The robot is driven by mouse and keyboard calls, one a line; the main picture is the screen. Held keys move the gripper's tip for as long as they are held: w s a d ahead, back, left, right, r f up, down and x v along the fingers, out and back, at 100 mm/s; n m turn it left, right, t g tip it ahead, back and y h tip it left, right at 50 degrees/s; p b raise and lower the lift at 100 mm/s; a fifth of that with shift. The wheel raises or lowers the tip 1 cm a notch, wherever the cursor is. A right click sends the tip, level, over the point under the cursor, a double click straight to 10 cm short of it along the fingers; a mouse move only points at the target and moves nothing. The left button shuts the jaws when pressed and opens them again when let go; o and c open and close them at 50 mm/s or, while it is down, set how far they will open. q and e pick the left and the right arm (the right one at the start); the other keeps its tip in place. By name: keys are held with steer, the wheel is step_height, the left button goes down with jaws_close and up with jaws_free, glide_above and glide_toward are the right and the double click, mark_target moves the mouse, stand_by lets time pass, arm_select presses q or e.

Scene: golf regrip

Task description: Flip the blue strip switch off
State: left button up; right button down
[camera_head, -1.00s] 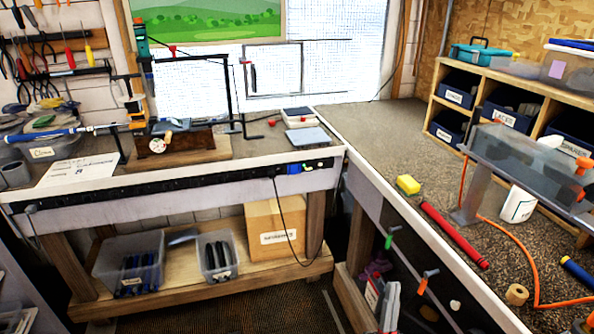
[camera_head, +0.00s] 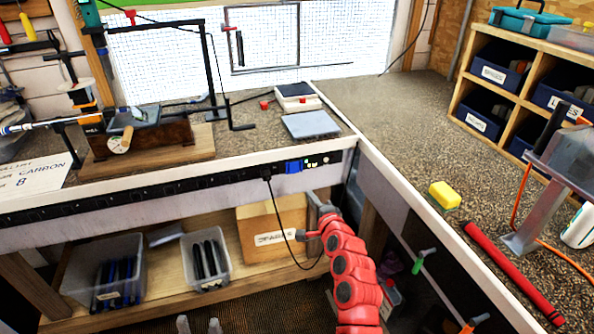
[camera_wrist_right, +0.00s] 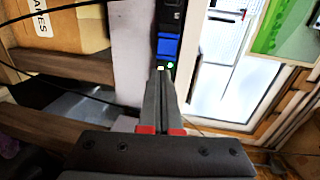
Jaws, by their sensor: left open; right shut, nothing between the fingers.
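The blue strip switch (camera_head: 293,166) sits near the right end of the black power strip (camera_head: 200,183) on the bench's front edge. Small lit indicators show just right of it. The blue switch also shows in the right wrist view (camera_wrist_right: 168,47), just beyond my fingertips. My right gripper (camera_wrist_right: 160,74) is shut and empty, pointing at the strip by the lights. In the head view my right gripper (camera_head: 317,199) is below and right of the switch. Contact and the switch's tilt cannot be told. My left gripper (camera_head: 200,324) is open at the bottom edge, only its fingertips showing.
A black cord (camera_head: 275,215) hangs from the strip just left of the blue switch. A cardboard box (camera_head: 257,228) and clear bins (camera_head: 208,258) stand on the shelf below. A yellow sponge (camera_head: 444,195) and red tube (camera_head: 512,272) lie on the right bench.

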steer(key=shift+s+r, duration=0.1)
steer(key=shift+s, duration=0.05)
glide_toward(295, 172)
steer(key=b+x, duration=0.7)
steer(key=b, duration=0.1)
steer(key=shift+s, duration=0.1)
stand_by(0.5)
